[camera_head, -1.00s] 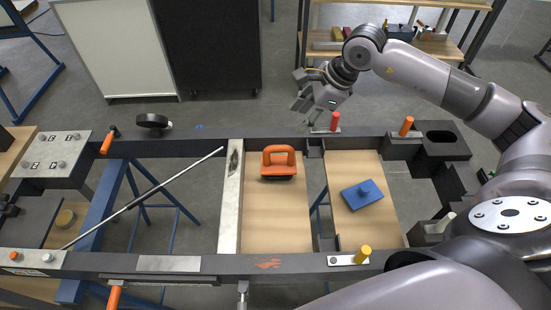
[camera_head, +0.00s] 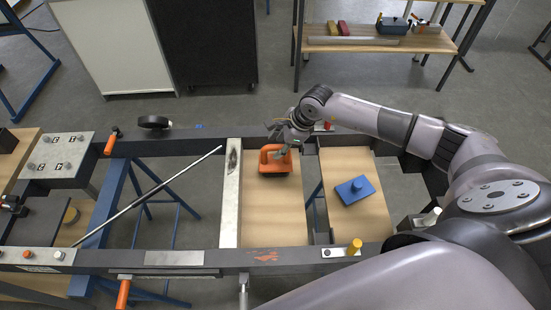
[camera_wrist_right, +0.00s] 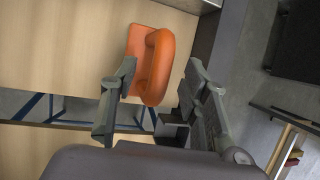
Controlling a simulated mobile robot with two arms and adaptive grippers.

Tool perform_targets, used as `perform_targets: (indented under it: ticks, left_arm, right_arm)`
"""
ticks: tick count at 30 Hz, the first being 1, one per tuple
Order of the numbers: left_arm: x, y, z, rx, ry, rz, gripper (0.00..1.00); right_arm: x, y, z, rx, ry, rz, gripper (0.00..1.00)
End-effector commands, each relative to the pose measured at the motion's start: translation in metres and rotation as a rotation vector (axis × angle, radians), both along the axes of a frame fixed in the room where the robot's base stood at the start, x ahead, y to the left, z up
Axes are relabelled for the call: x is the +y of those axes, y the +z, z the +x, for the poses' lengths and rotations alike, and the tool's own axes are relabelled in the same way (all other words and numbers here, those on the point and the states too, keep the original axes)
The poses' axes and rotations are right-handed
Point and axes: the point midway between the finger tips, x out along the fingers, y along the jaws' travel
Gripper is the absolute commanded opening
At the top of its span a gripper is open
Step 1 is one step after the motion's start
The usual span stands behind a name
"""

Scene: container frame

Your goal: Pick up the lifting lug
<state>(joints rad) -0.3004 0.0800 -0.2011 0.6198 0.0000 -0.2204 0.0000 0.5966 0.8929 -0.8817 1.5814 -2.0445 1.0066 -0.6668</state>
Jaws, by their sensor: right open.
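The lifting lug, an orange block with a loop handle (camera_head: 274,167), sits on the far end of the left wooden board (camera_head: 272,215). It also shows in the right wrist view (camera_wrist_right: 158,65). My right gripper (camera_head: 284,146) is above the lug's right and far side, hiding part of its handle. In the right wrist view, the open gripper fingers (camera_wrist_right: 161,72) are on either side of the lug's handle, with gaps visible. I cannot tell the exact height of the fingers over the board. My left gripper is not in view.
A blue block with a knob (camera_head: 354,190) lies on the right board (camera_head: 357,218). A dark frame surrounds the boards, with a yellow peg (camera_head: 354,247) at the near edge and a red peg (camera_head: 323,126) by the gripper. A thin rod (camera_head: 150,195) crosses the frame opening.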

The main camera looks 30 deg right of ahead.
Motion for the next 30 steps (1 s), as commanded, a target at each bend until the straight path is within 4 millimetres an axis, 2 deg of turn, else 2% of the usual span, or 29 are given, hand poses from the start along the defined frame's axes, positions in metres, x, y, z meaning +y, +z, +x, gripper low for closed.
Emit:
perform_targets:
  ticks: [1, 6, 13, 30]
  left_arm:
    - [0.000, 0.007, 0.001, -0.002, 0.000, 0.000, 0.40]
    - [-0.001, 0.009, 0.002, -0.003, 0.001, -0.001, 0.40]
    - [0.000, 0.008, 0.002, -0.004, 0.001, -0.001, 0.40]
    - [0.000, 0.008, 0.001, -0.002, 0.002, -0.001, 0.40]
  right_arm:
    - [0.003, -0.005, 0.002, 0.002, -0.001, 0.002, 0.42]
    - [0.007, -0.020, 0.007, 0.000, 0.001, 0.001, 0.42]
    - [0.006, -0.021, 0.008, 0.000, 0.000, 0.001, 0.42]
    - [0.006, -0.021, 0.008, 0.000, 0.000, 0.001, 0.04]
